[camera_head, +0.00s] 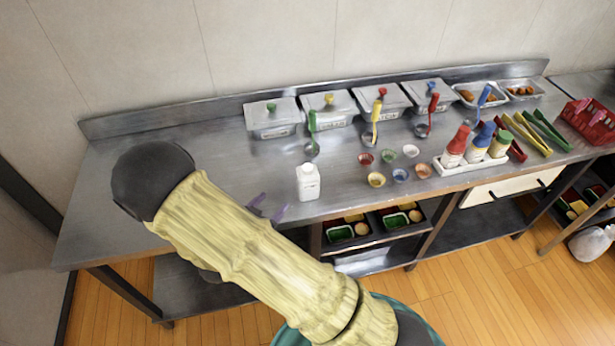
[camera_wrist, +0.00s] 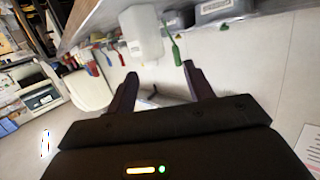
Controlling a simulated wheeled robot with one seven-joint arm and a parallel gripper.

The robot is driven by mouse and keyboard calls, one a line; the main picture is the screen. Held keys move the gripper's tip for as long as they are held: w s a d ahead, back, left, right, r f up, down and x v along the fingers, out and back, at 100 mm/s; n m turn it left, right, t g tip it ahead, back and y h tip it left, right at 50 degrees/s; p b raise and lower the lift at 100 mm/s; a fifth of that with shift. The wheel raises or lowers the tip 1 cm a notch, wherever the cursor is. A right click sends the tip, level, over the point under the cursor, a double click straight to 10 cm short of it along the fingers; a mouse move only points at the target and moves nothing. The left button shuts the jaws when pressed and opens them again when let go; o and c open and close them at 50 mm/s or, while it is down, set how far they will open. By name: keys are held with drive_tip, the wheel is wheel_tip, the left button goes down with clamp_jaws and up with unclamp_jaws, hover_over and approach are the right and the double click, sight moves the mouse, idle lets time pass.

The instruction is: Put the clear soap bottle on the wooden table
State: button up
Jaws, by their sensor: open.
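A whitish bottle (camera_head: 308,182) stands upright near the front edge of the grey metal counter (camera_head: 220,160). It is the only soap-like bottle on the counter, and it looks more white than clear. In the wrist view the bottle (camera_wrist: 142,38) appears upside down, just beyond the fingers. My gripper (camera_head: 268,207) is open and empty, with purple fingertips at the counter's front edge, left of the bottle and apart from it. In the wrist view my gripper (camera_wrist: 161,83) has nothing between its fingers. No clearly wooden tabletop shows in either view.
Several lidded metal containers (camera_head: 272,117) with colored ladles line the back. Small colored bowls (camera_head: 376,180) lie right of the bottle. Squeeze bottles (camera_head: 455,146) stand in a white holder. Bento trays (camera_head: 341,233) sit on the shelf below. The counter's left part is clear.

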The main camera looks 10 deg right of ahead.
sight(305, 171)
drive_tip(key=s+h, duration=0.1)
drive_tip(key=s+r, duration=0.1)
drive_tip(key=s+t+h, duration=0.1)
drive_tip(key=shift+a+r+h, duration=0.2)
drive_tip(key=shift+r+h, duration=0.1)
drive_tip(key=p+x, duration=0.3)
drive_tip(key=x, duration=0.9)
drive_tip(key=shift+p, duration=0.3)
drive_tip(key=shift+w+d+f, duration=0.1)
drive_tip(key=shift+w, duration=0.05)
drive_tip(key=shift+p+x, duration=1.15)
drive_tip(key=shift+x, duration=1.5)
drive_tip(key=shift+d+f, duration=0.1)
drive_tip(key=shift+f, duration=0.1)
